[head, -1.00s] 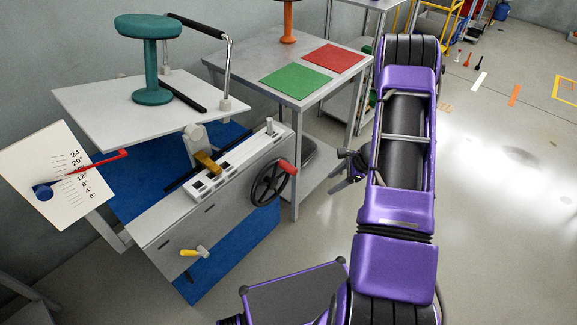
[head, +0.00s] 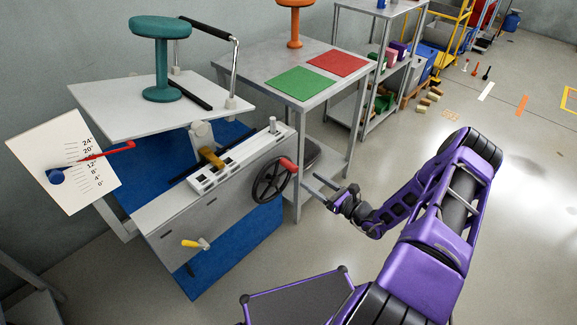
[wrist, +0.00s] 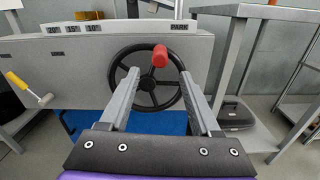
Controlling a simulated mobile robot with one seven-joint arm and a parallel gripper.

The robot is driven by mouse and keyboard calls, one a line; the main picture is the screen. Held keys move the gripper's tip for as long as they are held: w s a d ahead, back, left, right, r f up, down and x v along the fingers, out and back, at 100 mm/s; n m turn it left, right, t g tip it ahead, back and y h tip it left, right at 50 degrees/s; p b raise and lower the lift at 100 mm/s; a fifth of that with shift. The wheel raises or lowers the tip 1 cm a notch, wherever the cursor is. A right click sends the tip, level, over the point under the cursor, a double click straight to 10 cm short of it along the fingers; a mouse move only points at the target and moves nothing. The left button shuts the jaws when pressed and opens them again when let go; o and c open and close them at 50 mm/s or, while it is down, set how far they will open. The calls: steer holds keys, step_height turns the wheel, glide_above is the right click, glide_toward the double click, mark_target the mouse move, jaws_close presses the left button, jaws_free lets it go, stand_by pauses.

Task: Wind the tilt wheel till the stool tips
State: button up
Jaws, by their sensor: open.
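The black tilt wheel (head: 270,182) is on the end of the grey bench box (head: 212,205). Its red knob (head: 288,164) is near the rim's upper right; in the wrist view the knob (wrist: 160,56) is at the rim's top. My gripper (head: 315,184) is open and empty, pointing at the wheel from the right, apart from the knob. In the wrist view its fingers (wrist: 160,75) spread either side of the knob. The teal stool (head: 161,55) stands upright on the white platform (head: 120,112). A red pointer (head: 110,151) crosses the angle scale (head: 85,195) around its middle marks.
A yellow-handled lever (head: 195,243) sticks out of the box front. A brass-coloured catch (head: 211,157) sits by the slotted strip. A grey table (head: 247,62) with green and red mats stands behind the wheel. Open floor lies to the right.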

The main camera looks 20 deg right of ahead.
mark_target(289, 165)
steer(key=x, duration=1.1)
jaws_close()
steer(key=shift+f, duration=0.1)
stand_by(1.0)
